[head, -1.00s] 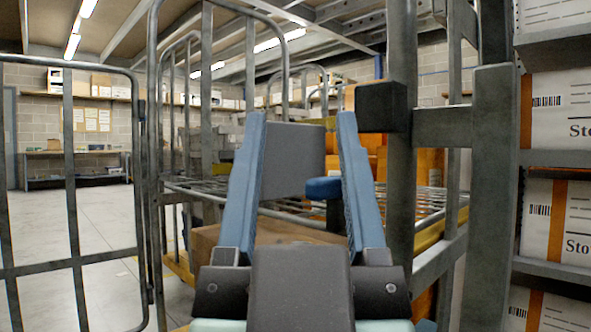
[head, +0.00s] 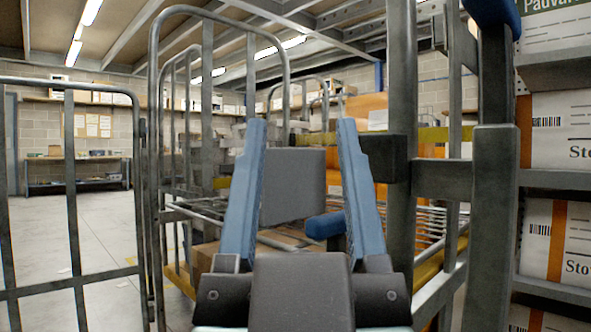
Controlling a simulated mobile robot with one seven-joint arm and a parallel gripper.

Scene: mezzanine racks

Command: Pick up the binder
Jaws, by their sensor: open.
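My gripper (head: 300,124) is in the middle of the head view, its two blue fingers pointing up and apart. A plain dark grey block (head: 293,187) shows between the fingers, close to the left one, with a gap to the right one. I cannot tell whether it is the binder, or how far beyond the fingers it is. No other thing in view is clearly a binder. White boxes with orange stripes and barcodes (head: 562,125) stand on the rack at the right, apart from my gripper.
Grey metal posts (head: 496,220) stand close on the right. A barred cage gate (head: 74,190) is at the left, with wheeled cages (head: 157,120) behind it. A cardboard box (head: 203,262) sits low behind my gripper. Open floor (head: 100,215) lies at the left.

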